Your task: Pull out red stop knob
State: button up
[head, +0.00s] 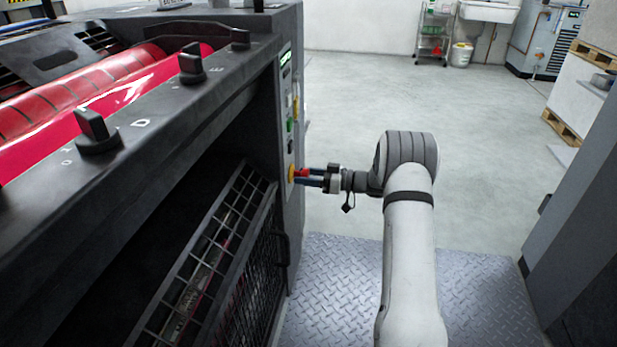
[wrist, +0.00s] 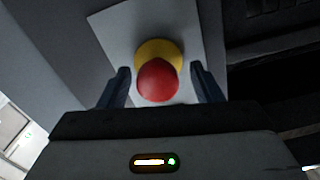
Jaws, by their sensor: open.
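The red stop knob (wrist: 157,81) sits in front of a round yellow base (wrist: 160,53) on a light panel in the wrist view. In the head view the red knob (head: 302,172) and its yellow base (head: 291,173) show low on the machine's side panel. My gripper (head: 312,177) reaches the panel from the right. Its two dark fingers stand open on either side of the knob in the wrist view (wrist: 163,88). A gap shows between the knob and each finger, so it is not gripped.
The dark printing machine (head: 150,125) with red rollers fills the left. A grey cabinet (head: 580,220) stands at the right.

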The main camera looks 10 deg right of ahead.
jog(key=shift+d, duration=0.1)
jog(key=p+v, duration=0.2)
jog(key=v, duration=0.5)
jog(key=shift+s+d, duration=0.15)
jog(key=shift+d, duration=0.1)
jog(key=shift+r, duration=0.1)
jog(key=s+a+r+m+g+h+p, duration=0.1)
jog(key=s+a+r+g+h+p, duration=0.1)
jog(key=s+a+r+p, duration=0.5)
jog(key=s+a+r+m+g+h+p, duration=0.1)
jog(key=s+r+m+g+h+p, duration=0.2)
jog(key=r, duration=0.8)
jog(key=s+a+r+g+h+p, duration=0.2)
jog(key=s+a+r+p, duration=0.2)
jog(key=s+r+p, duration=0.35)
jog(key=s+d+r+m+t+h+p, duration=0.2)
jog(key=s+d+r+m+h+p, duration=0.2)
jog(key=s+r+p, duration=1.3)
jog(key=shift+s+r+m+t+h, duration=0.4)
jog(key=shift+s+r+m+h, duration=1.1)
jog(key=shift+s+r+h, duration=1)
